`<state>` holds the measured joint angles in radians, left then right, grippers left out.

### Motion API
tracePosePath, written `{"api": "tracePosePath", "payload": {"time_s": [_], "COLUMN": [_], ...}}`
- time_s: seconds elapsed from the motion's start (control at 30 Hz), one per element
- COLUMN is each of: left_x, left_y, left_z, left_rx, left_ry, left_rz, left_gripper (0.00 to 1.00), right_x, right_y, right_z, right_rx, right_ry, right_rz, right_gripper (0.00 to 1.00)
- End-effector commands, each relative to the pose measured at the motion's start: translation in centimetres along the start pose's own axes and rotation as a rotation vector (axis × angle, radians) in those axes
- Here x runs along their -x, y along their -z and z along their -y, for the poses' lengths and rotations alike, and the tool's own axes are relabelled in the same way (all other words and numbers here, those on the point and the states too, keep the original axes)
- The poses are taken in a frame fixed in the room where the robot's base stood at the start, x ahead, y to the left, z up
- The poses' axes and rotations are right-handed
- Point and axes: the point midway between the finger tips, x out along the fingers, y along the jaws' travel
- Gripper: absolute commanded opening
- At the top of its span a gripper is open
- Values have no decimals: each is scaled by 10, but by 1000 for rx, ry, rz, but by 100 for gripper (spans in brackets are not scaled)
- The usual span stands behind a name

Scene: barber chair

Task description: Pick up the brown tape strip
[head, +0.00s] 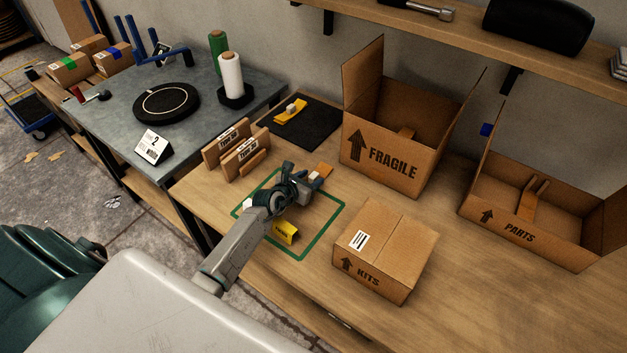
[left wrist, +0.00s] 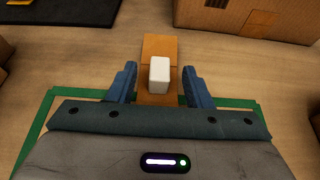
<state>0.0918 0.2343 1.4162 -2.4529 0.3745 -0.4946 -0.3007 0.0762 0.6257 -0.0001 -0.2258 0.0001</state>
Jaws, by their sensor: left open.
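The brown tape strip (head: 324,170) lies on the wooden table near the far edge of the green outline, with a small white block (head: 314,176) on it. In the left wrist view the strip (left wrist: 158,46) runs between the fingers, with the white block (left wrist: 159,75) on its middle. My left gripper (head: 312,182) is open over the strip. In the left wrist view its blue fingers (left wrist: 159,70) stand on either side of strip and block, with a gap on both sides. The strip's near end is hidden by the gripper body. My right gripper is not in view.
A yellow card (head: 285,232) stands inside the green outline (head: 331,222). The closed KITS box (head: 384,243) is to the right, the open FRAGILE box (head: 394,160) behind. A black mat (head: 318,131) and upright labelled cartons (head: 246,156) are at the back left.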

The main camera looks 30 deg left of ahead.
Motion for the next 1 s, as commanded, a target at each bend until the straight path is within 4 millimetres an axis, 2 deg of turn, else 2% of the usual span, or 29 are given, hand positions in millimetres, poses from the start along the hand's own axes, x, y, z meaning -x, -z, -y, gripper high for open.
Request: {"api": "tracePosePath", "payload": {"time_s": [0.03, 0.17, 0.43, 0.47, 0.67, 0.7, 1.0], "left_x": [-9, -21, -23, -23, -23, -23, -21], "left_y": [0, 1, 1, 1, 0, 0, -5], "left_z": [0, 0, 0, 0, 0, 0, 0], "left_rx": [1, 0, 0, 0, 0, 0, -1], "left_ry": [0, 0, 0, 0, 0, 0, 0], "left_rz": [1, 0, -1, -1, 0, 0, 1], "left_gripper": [45, 45, 45, 42, 2, 0, 0], "right_x": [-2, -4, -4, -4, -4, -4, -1], "right_y": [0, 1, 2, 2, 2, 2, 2], "right_z": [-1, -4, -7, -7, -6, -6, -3], "right_rx": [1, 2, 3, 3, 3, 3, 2], "right_ry": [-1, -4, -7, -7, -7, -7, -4], "right_rz": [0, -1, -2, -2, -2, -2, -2], "right_gripper": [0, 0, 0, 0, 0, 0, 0]}}
